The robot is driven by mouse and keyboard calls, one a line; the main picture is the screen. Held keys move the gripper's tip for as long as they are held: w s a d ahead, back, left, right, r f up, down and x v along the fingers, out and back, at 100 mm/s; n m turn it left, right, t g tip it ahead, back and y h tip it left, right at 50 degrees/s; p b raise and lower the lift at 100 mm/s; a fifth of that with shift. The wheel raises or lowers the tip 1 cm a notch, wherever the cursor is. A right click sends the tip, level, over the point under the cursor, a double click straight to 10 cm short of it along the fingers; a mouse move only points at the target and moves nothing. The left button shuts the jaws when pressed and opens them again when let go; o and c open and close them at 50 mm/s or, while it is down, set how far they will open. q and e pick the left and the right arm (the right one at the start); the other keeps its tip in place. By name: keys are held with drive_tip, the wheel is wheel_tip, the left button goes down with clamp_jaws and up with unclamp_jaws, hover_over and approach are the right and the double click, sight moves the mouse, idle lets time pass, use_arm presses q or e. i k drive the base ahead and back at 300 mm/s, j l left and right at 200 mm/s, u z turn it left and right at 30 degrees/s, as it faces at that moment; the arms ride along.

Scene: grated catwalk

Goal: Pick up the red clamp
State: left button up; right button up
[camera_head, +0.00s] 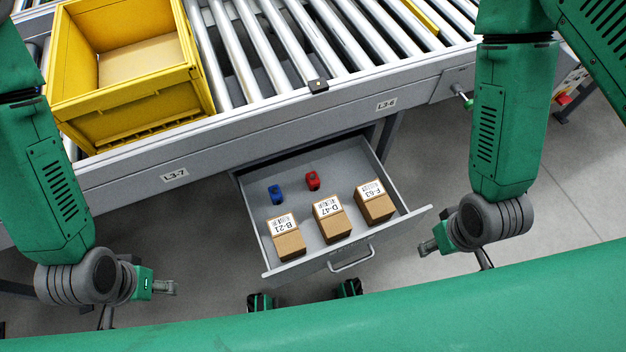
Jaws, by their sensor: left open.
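The red clamp (312,180) is a small red piece lying in the open grey drawer (400,222), toward its back. A similar blue piece (276,194) lies to its left. My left gripper (172,287) is at the lower left, outside the drawer and well apart from the clamp; it is open and empty. My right gripper (428,246) is at the right, just outside the drawer's front right corner. Its fingers are small and seen edge-on, so its opening cannot be made out.
Cardboard boxes labelled B-21 (287,245), D-47 (333,229) and F-63 (375,207) stand in the drawer in front of the clamp. The drawer handle (352,262) faces me. Above are the roller conveyor (290,50) and a yellow crate (140,118).

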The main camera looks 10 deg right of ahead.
sight(312, 179)
drive_tip(key=i+l+u, duration=0.1)
drive_tip(key=l+u, duration=0.2)
drive_tip(key=l, duration=1.05)
drive_tip(key=l+u, duration=0.3)
drive_tip(key=l, duration=1.05)
drive_tip(key=k, duration=0.05)
